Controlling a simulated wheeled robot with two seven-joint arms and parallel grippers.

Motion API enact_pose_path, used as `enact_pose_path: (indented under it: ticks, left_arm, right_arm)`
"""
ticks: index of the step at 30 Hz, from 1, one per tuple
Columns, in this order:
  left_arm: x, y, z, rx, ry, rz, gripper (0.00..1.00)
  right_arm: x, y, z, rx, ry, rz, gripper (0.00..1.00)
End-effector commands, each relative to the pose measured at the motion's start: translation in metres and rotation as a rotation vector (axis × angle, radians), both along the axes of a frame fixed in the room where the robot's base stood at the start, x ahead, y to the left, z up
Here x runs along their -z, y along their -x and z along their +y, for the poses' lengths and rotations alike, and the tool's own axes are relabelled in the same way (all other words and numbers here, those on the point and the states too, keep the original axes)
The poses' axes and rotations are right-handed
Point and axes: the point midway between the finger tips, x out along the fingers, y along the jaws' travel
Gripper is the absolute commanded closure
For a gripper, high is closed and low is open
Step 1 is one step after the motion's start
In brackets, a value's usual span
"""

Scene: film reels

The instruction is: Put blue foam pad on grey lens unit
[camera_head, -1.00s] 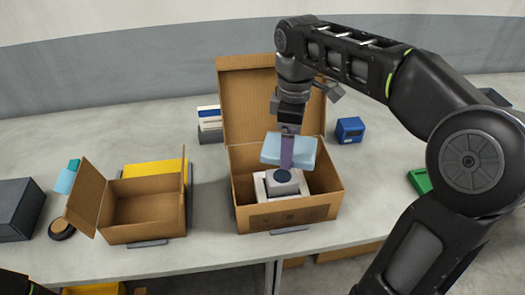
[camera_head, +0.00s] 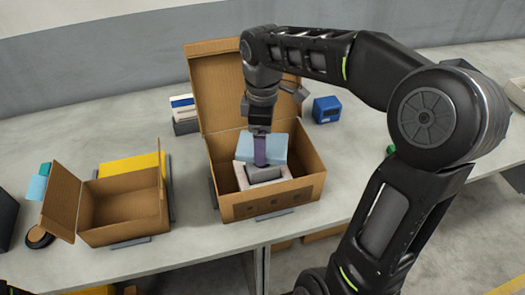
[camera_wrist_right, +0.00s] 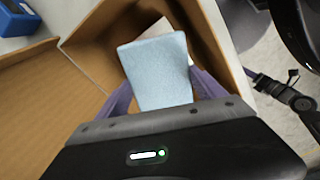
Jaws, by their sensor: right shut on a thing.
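The blue foam pad (camera_head: 274,147) is held in my right gripper (camera_head: 260,160), whose purple fingers are shut on it inside the large open cardboard box (camera_head: 266,207). The grey lens unit (camera_head: 265,175) sits in a white tray-like insert in that box, and the pad is at its back, low over it; whether they touch cannot be told. In the right wrist view the pad (camera_wrist_right: 157,70) fills the space between the fingers and hides the lens unit. My left gripper is not in view.
A smaller open cardboard box (camera_head: 125,212) stands empty at left, before a yellow block (camera_head: 132,165). A blue box (camera_head: 327,109) stands at right of the large box. A stack of white and blue items (camera_head: 184,113) is behind. Bare table lies between the boxes.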

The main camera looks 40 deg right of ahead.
Motion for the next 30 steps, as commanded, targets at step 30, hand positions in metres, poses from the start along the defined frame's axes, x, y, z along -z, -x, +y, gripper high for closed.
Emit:
enact_pose_path:
  ticks: [30]
  left_arm:
    - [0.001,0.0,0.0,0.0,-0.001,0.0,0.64]
  right_arm:
    - [0.043,0.0,0.0,-0.001,0.0,-0.001,0.59]
